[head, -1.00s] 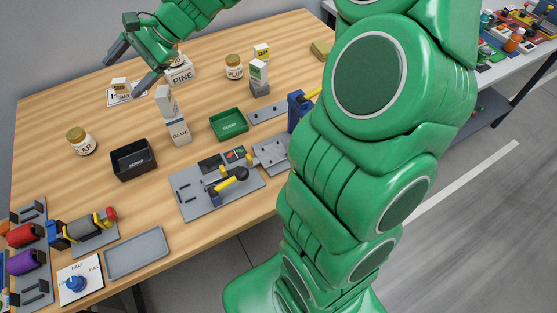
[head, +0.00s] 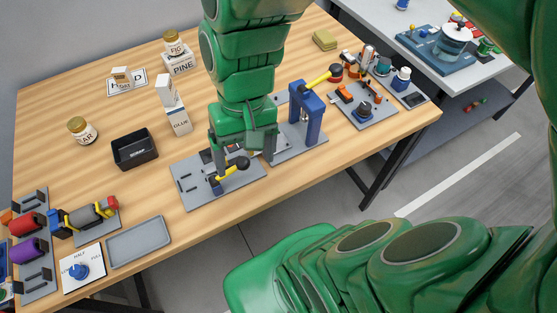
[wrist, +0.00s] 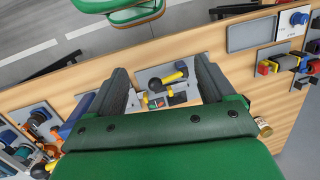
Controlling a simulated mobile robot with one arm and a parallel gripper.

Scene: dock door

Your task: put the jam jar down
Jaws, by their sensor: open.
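A gold-lidded jar labelled FIG (head: 174,44) stands upright on the block marked PINE (head: 180,63) at the back of the wooden table. Another gold-lidded jar (head: 82,130), its label partly readable as "AR", stands at the left; a gold lid also shows in the wrist view (wrist: 264,127). Which is the jam jar is not clear. My gripper (head: 243,158) is open and empty, pointing down above the grey plate (head: 190,190) with the yellow-handled clamp (head: 232,170). The wrist view shows its spread fingers (wrist: 162,72) with the clamp beyond them.
A black bin (head: 134,150) and a GLUE box (head: 180,122) stand left of my gripper. A blue press (head: 305,115) stands close on its right. A grey tray (head: 138,243) lies at the front edge. Bare wood shows around the left jar.

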